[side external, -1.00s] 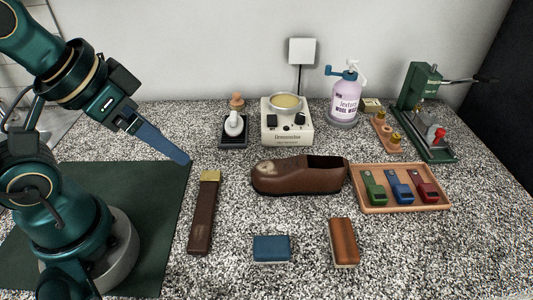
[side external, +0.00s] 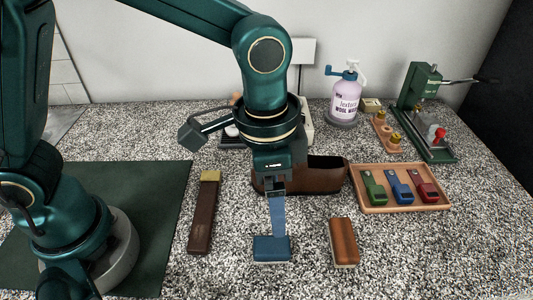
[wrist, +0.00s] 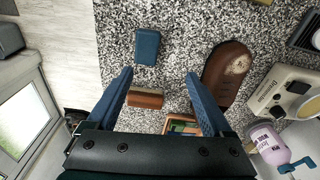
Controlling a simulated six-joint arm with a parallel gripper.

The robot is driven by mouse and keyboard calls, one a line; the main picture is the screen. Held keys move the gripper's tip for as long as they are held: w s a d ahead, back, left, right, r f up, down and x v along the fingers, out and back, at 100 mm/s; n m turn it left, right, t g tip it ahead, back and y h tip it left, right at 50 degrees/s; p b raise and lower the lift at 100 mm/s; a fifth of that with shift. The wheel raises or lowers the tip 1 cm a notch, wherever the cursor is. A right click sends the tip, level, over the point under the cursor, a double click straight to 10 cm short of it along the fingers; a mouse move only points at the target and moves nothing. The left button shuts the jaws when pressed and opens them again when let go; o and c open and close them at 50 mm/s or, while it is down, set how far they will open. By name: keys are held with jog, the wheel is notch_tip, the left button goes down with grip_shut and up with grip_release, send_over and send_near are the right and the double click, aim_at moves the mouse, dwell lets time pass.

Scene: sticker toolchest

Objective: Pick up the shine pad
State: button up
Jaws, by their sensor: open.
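A blue block-shaped pad (side external: 264,252), which I take for the shine pad, lies flat at the front of the speckled worktop. It also shows in the wrist view (wrist: 147,48), ahead of the fingertips and roughly between their lines. My gripper (side external: 279,232) points down over it, its fingers overlapping the pad's back edge in the side view. In the wrist view my gripper (wrist: 158,72) is open, with its two blue fingers spread and nothing between them. I cannot tell the exact height of the tips above the pad.
A brown block (side external: 343,241) lies right of the pad. A brown shoe (side external: 322,175) stands behind, partly hidden by my arm. A dark brown strap-like bar (side external: 203,217) lies left. A wooden tray (side external: 402,207) with coloured items is at right. Bare worktop surrounds the pad.

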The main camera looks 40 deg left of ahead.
aim_at(272, 245)
jog(key=s+f, duration=0.1)
jog(key=s+d+f, duration=0.1)
jog(key=f, duration=0.1)
jog(key=shift+d+f+m+g+y, duration=0.1)
jog(key=shift+d+m+g+y, duration=0.1)
jog(key=shift+m+g+y, duration=0.15)
jog(key=shift+w+f, duration=0.1)
jog(key=shift+f, duration=2.15)
grip_shut()
